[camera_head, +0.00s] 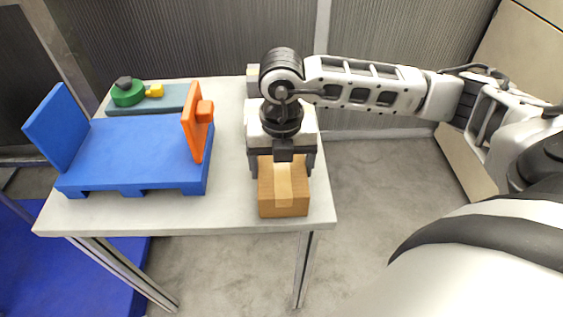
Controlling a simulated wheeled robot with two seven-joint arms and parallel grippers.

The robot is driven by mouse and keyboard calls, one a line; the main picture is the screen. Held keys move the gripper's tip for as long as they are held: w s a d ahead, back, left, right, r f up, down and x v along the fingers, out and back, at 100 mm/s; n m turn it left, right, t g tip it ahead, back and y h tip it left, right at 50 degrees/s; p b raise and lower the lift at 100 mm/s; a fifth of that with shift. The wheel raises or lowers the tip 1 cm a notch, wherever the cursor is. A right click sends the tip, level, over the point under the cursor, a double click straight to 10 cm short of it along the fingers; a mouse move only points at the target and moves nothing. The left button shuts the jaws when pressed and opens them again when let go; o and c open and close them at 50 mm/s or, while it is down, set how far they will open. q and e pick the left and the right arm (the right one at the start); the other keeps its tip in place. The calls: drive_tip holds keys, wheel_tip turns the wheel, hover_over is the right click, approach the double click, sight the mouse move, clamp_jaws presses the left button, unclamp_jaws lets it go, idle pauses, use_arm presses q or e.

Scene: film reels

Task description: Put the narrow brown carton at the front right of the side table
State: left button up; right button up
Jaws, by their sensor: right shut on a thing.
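The narrow brown carton (283,203) is at the front right corner of the light grey side table (233,212), with a paler tape strip down its middle. My right gripper (283,168) reaches over it from behind and above, its fingers at the carton's left and right sides, shut on it. The carton's rear part is hidden under the gripper. I cannot tell whether its underside touches the table top. My left gripper is not in view.
A blue pallet-like stand (135,150) with an orange upright (196,125) fills the table's left half. Behind it lie a green round thing (127,94) and a grey-blue slab (175,98). A pale box (252,80) shows behind my gripper. Bare table lies left of the carton.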

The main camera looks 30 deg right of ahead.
drive_tip(key=shift+f, duration=0.2)
drive_tip(key=o, duration=1.1)
drive_tip(key=shift+o, duration=0.2)
drive_tip(key=shift+r, duration=0.4)
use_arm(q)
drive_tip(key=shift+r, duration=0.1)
use_arm(e)
wheel_tip(320, 180, up, 12)
drive_tip(key=shift+f, duration=0.15)
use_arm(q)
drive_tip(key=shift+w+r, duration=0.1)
